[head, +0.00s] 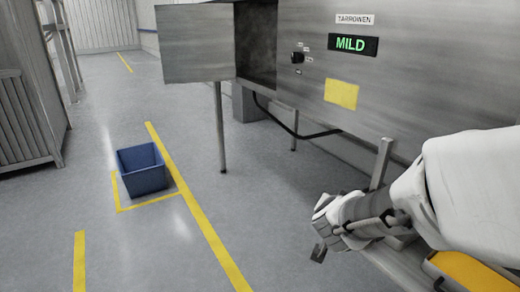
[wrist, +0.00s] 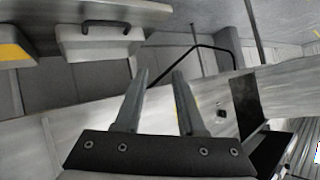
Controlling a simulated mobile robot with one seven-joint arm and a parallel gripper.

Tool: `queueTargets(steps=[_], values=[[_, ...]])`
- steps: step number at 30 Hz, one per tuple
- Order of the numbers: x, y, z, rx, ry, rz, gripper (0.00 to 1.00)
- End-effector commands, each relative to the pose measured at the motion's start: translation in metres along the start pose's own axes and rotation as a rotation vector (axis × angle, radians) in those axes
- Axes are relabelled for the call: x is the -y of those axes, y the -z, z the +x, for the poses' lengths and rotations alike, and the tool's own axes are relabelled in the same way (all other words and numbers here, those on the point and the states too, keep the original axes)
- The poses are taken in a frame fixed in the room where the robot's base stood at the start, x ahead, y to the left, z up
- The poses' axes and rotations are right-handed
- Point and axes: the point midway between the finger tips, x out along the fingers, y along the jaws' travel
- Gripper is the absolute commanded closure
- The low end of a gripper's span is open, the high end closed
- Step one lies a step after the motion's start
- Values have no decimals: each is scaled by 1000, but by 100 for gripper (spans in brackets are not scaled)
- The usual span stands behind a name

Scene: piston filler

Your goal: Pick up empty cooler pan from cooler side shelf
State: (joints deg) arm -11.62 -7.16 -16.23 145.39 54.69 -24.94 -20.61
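My gripper (wrist: 160,78) is open in the wrist view, its two fingers apart with nothing held between them. In the head view my gripper (head: 319,246) hangs at lower right, in front of the machine. No thing is clearly recognizable as the empty cooler pan. A pale grey box-like part with a black handle (wrist: 100,40) shows at upper left in the wrist view, beyond and apart from the fingers. I cannot tell whether it is the pan. My arm hides part of the shelf (head: 386,264) at lower right in the head view.
The steel machine (head: 420,75) with a green MILD display (head: 353,45) fills the upper right. A black cable (head: 290,128) hangs beneath it. A yellow-topped item (head: 470,270) lies at lower right. A blue bin (head: 142,168) stands on the floor; the aisle beyond is clear.

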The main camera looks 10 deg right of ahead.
Motion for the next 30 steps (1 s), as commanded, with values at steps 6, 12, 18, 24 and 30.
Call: queueTargets(steps=[6,12,18,24,30], values=[[-99,-21,35,-177,-381,2,61],[-140,-22,29,-256,-565,-23,61],[-147,-14,29,-273,-595,-33,61],[-153,-11,37,-272,-594,-33,61],[-168,-14,58,-270,-594,-24,61]])
